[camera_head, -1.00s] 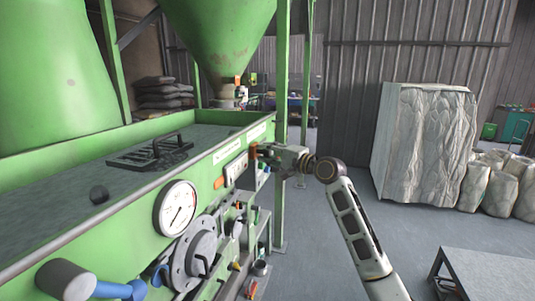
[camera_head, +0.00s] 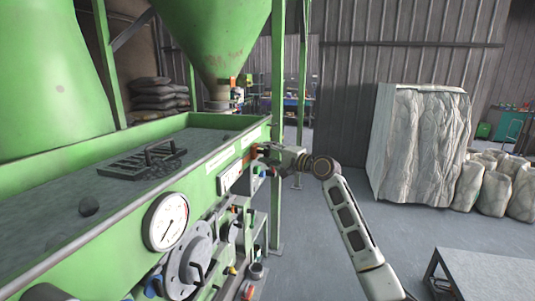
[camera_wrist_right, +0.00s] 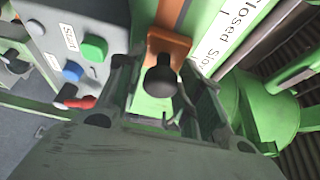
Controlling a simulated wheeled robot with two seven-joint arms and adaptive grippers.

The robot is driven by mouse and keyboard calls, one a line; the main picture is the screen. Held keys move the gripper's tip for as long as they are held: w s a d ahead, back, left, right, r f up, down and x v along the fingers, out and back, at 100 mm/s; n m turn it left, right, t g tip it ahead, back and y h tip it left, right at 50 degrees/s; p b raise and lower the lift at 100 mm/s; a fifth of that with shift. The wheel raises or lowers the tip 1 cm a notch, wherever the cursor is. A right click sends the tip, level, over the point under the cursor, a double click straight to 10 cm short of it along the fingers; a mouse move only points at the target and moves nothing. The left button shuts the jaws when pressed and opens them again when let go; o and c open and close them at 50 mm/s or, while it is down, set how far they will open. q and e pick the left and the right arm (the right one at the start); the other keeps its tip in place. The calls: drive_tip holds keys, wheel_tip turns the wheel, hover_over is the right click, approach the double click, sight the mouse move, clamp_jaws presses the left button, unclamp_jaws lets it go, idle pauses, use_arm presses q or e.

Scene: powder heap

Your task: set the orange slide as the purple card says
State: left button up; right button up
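In the head view a small orange-red part (camera_head: 253,152) shows at the same place, mostly covered by the gripper. My right gripper (camera_wrist_right: 160,92) is open, with one finger on each side of the knob and a gap visible on both sides. It also shows in the head view (camera_head: 265,152) at the machine's front panel. I see no purple card. My left gripper is out of view.
A label (camera_wrist_right: 240,35) beside the slide reads "Closed" and "Slow". A grey button box (camera_wrist_right: 65,45) with green, blue and red controls is close on the left. The panel carries a gauge (camera_head: 165,221) and a flanged wheel (camera_head: 190,262).

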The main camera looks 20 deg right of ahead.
drive_tip(key=shift+o, duration=0.9)
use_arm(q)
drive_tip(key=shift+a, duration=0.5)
use_arm(e)
drive_tip(key=v, duration=1.2)
drive_tip(key=shift+f, duration=0.1)
drive_tip(key=shift+n, duration=0.4)
